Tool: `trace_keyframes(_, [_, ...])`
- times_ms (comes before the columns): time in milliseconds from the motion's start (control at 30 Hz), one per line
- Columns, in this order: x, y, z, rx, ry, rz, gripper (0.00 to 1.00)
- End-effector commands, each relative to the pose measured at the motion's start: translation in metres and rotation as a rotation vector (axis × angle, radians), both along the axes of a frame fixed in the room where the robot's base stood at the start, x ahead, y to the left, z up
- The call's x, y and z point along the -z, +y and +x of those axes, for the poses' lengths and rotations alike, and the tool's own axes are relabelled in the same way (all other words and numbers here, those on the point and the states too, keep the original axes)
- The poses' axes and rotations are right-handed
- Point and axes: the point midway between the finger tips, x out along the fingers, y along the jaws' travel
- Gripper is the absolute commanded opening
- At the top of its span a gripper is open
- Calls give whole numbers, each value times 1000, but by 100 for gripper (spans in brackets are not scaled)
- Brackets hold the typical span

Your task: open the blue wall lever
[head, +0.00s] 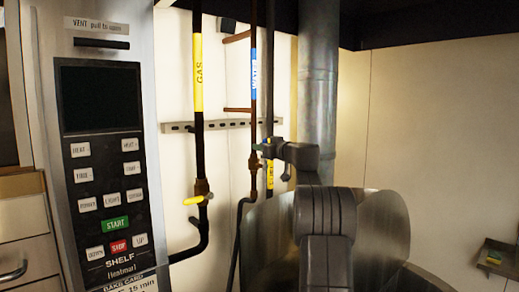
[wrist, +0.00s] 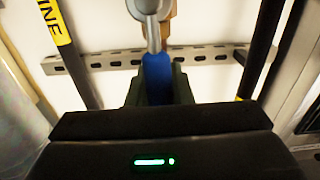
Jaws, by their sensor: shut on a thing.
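The blue wall lever (wrist: 157,72) stands between the two fingers of my gripper (wrist: 158,92) in the wrist view. The fingers are shut on it from both sides. Its outer end is hidden by the gripper body. The lever joins a grey metal hub and brass valve (wrist: 152,10) at the top of that view. In the head view my gripper (head: 264,146) is at the pipe with the blue WATER label (head: 254,75). The lever is mostly hidden there by my gripper and arm.
A black GAS pipe (head: 199,130) with a yellow lever (head: 194,200) runs to the left. A perforated rail (head: 185,126) crosses the wall behind the pipes. A wide metal duct (head: 317,100) and a steel kettle (head: 383,225) stand to the right. An oven panel (head: 100,150) is at left.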

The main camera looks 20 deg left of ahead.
Motion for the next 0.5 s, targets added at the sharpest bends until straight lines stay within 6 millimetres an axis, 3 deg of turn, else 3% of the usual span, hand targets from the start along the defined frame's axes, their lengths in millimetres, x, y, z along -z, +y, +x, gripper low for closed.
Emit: trace_keyframes(500, [1, -2, 3, 0, 33, 19, 0])
